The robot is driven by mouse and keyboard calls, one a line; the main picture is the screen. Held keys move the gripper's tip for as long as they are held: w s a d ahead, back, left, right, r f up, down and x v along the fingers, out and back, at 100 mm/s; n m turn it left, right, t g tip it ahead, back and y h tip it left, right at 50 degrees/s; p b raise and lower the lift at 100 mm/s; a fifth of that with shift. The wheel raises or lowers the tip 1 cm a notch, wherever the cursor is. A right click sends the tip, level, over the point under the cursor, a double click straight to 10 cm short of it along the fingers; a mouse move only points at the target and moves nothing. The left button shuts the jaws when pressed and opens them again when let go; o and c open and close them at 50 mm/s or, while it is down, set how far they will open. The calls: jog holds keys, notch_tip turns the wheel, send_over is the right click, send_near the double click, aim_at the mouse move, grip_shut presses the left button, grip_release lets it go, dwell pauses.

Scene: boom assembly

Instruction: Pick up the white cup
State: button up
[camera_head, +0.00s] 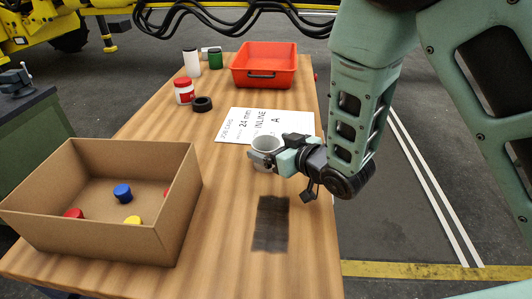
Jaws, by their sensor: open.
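The white cup (266,142) stands at the front edge of the job card on the wooden table, its round open rim showing. My gripper (264,158) is at the cup, coming in from the right, with its jaws open. The fingers overlap the cup's near side and hide much of its lower body. I cannot tell whether the fingers touch the cup.
A cardboard box (185,205) with red, blue and yellow caps stands front left. A job card (235,124), a black ring (202,104), a red-and-white jar (184,92), a white bottle (192,65), a green jar (215,60) and a red tray (264,72) lie farther back.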

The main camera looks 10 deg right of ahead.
aim_at(258, 140)
jog(key=shift+p+x, duration=0.5)
jog(key=shift+x, duration=1.2)
jog(key=c, duration=1.1)
jog(key=shift+o, duration=0.2)
jog(key=shift+r, duration=0.15)
